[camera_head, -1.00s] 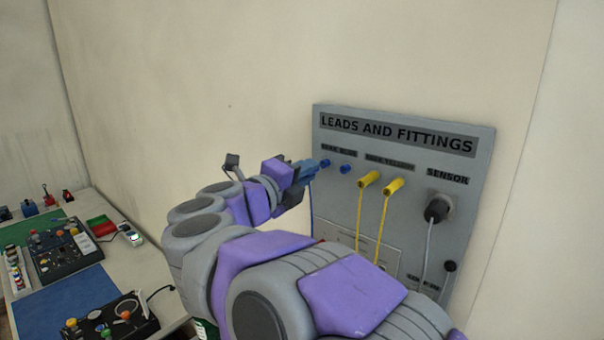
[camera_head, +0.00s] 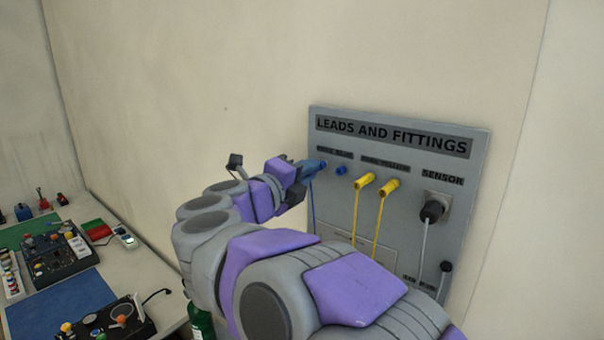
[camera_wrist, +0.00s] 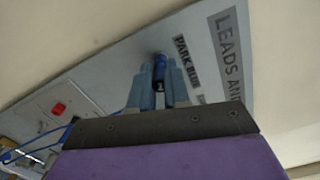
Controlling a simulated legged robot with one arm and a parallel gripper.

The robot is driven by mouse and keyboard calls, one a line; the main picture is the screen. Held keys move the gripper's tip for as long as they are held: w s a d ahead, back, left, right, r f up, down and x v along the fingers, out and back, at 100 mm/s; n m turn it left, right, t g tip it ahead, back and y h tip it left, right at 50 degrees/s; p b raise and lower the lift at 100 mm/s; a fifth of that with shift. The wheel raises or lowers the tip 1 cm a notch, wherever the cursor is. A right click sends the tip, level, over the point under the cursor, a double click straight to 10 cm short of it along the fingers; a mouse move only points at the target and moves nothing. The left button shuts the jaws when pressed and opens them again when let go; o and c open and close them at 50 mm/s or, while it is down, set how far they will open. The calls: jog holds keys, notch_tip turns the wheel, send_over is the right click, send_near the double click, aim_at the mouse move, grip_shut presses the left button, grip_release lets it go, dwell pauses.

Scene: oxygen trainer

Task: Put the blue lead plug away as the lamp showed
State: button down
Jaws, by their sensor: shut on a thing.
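The blue lead plug (camera_wrist: 159,72) is between the fingers of my gripper (camera_wrist: 158,88), which is shut on it. In the wrist view its tip points at the panel below the PARK BLUE label (camera_wrist: 186,62). In the head view my gripper (camera_head: 308,170) is at the left blue park position on the grey LEADS AND FITTINGS panel (camera_head: 460,205). I cannot tell whether the plug is seated in a socket or just in front of it. A blue lead (camera_head: 313,205) hangs down from it. A second blue park socket (camera_head: 342,171) to the right looks free.
Two yellow plugs (camera_head: 364,181) with hanging leads and a black sensor plug (camera_head: 431,211) are on the panel to the right. A red part (camera_wrist: 58,108) shows lower on the panel. The bench (camera_head: 160,270) at left carries several devices. A green bottle (camera_head: 201,321) stands below my arm.

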jog(key=shift+w+d, duration=0.2)
jog(key=shift+w, duration=0.05)
jog(key=c, duration=1)
grip_release()
